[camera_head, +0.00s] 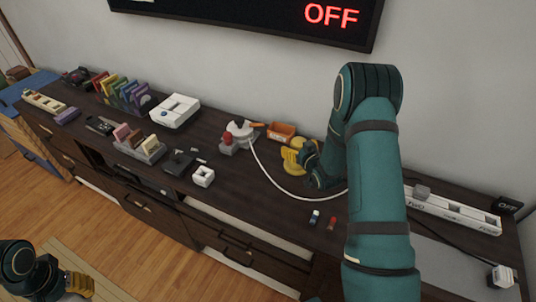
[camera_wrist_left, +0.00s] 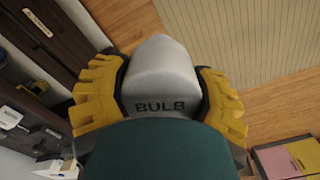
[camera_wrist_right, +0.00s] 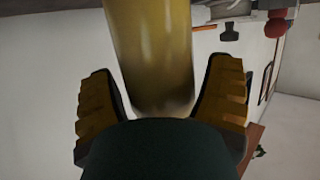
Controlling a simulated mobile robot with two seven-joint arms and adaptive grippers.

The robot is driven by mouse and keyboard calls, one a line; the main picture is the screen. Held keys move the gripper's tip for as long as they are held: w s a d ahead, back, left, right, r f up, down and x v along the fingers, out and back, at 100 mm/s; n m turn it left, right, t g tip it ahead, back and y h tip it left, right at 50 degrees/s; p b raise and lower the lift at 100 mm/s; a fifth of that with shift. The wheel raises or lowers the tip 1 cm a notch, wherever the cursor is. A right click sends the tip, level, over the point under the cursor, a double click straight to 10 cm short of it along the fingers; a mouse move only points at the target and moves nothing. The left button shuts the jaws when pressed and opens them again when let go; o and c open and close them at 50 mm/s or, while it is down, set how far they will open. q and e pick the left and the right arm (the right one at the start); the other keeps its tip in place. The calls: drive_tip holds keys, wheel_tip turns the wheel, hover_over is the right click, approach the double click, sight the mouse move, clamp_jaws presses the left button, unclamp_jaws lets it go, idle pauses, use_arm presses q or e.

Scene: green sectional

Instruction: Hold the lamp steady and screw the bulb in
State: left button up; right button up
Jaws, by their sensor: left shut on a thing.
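The yellow lamp (camera_head: 291,162) stands on the dark cabinet, partly hidden by my right gripper (camera_head: 310,164). In the right wrist view a yellow cylindrical part of the lamp (camera_wrist_right: 152,60) lies between the spread fingers of my right gripper (camera_wrist_right: 160,95), with a small gap at the right finger; its far end is out of frame. My left gripper (camera_head: 80,287) is low at the left, over the floor. In the left wrist view my left gripper (camera_wrist_left: 162,95) is shut on a grey bulb (camera_wrist_left: 160,70) marked BULB. The bulb is not visible in the head view.
On the cabinet (camera_head: 255,205) stand a white device with a red knob (camera_head: 238,133), an orange bin (camera_head: 281,131), a white cable (camera_head: 270,178), a white power strip (camera_head: 455,212) and two small coloured items (camera_head: 322,219). A wall display (camera_head: 330,15) reads OFF.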

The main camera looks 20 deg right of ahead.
drive_tip(key=c, duration=0.9)
drive_tip(key=shift+o, duration=0.2)
